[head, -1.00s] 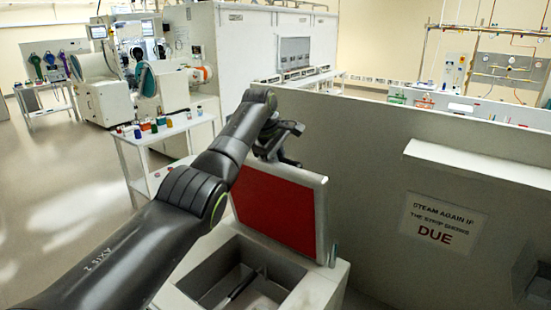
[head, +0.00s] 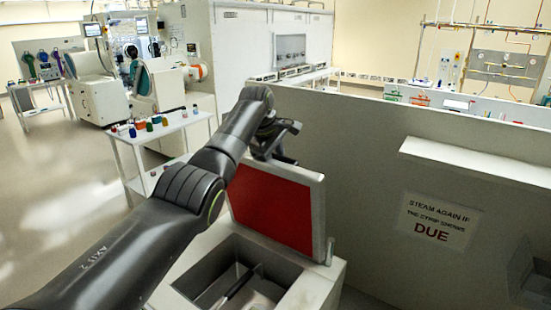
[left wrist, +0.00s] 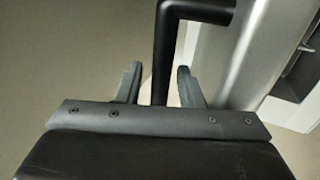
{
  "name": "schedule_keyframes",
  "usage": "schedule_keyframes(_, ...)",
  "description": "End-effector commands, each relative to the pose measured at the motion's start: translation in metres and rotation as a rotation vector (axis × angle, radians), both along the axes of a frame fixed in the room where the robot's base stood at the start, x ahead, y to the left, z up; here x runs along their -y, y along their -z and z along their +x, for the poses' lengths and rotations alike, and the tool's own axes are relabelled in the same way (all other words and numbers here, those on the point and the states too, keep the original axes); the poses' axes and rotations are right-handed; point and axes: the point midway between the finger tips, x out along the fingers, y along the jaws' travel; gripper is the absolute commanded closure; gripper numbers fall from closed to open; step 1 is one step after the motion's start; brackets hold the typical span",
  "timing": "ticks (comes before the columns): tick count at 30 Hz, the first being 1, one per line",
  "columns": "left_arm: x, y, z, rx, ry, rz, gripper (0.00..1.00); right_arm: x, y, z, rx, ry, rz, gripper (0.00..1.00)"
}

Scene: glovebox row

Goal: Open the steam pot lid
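The steam pot (head: 322,288) is a pale box at the bottom centre of the head view. Its lid (head: 276,208) stands raised and tilted at the far side, red inner face showing, and the cavity is uncovered. My left gripper (head: 272,152) is behind the lid's upper edge; the lid hides its fingertips there. In the left wrist view my left gripper (left wrist: 158,84) has its fingers apart, one on each side of a black bar handle (left wrist: 165,55). A gap shows on the bar's left; contact on the right is unclear. My right gripper is out of view.
A dark tool (head: 238,284) lies in the pot's cavity. A grey wall (head: 370,150) with a "DUE" sign (head: 438,220) and a white ledge (head: 475,165) stands behind and right. A white table (head: 165,133) with small bottles is behind left. Floor at left is open.

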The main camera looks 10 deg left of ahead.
Motion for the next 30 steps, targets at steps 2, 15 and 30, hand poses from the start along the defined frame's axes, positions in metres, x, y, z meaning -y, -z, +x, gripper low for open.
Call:
schedule_keyframes(2,-0.001,0.000,0.000,0.000,0.000,0.001,0.64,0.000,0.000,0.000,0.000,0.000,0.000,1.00)
schedule_keyframes(15,-0.008,-0.041,-0.017,0.008,-0.001,0.001,0.64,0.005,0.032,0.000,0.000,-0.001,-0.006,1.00)
schedule_keyframes(30,-0.023,-0.145,-0.057,0.000,0.000,0.001,0.64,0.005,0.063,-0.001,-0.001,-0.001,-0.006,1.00)
